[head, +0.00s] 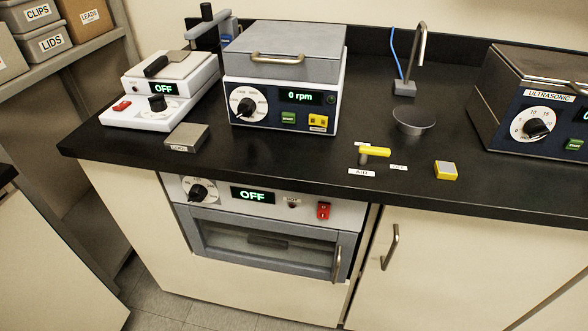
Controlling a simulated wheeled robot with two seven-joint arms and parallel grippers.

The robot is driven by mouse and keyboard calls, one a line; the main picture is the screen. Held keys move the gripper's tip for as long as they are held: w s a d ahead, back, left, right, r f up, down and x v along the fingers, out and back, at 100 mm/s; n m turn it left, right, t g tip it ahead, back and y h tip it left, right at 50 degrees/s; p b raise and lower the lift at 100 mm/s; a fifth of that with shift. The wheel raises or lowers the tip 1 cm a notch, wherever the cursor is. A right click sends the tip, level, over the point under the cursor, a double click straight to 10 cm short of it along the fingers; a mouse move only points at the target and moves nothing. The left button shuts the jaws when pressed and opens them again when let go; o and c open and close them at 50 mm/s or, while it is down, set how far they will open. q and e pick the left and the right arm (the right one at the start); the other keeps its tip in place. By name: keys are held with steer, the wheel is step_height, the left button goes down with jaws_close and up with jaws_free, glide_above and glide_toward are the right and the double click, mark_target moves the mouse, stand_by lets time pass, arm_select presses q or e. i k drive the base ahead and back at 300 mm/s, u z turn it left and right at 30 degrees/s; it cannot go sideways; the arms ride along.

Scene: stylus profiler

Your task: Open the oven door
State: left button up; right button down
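The oven (275,200) is built in below the black counter. Its panel has a dial, a display reading OFF and a red switch. The oven door (215,214) has a grey frame and a dark window, and it looks closed. A vertical metal door handle (337,264) is at the door's right side. Something dark shows dimly through the window. Neither of my grippers is in view.
A cabinet with its own handle (390,247) is right of the oven. On the counter (340,205) are a hotplate (140,112), a spin coater (280,105), an ultrasonic bath (535,130) and a yellow-handled valve (374,152). Floor shows at lower left.

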mark_target(189, 214)
steer(key=z, duration=1.35)
steer(key=k, duration=1.8)
steer(key=u, duration=0.85)
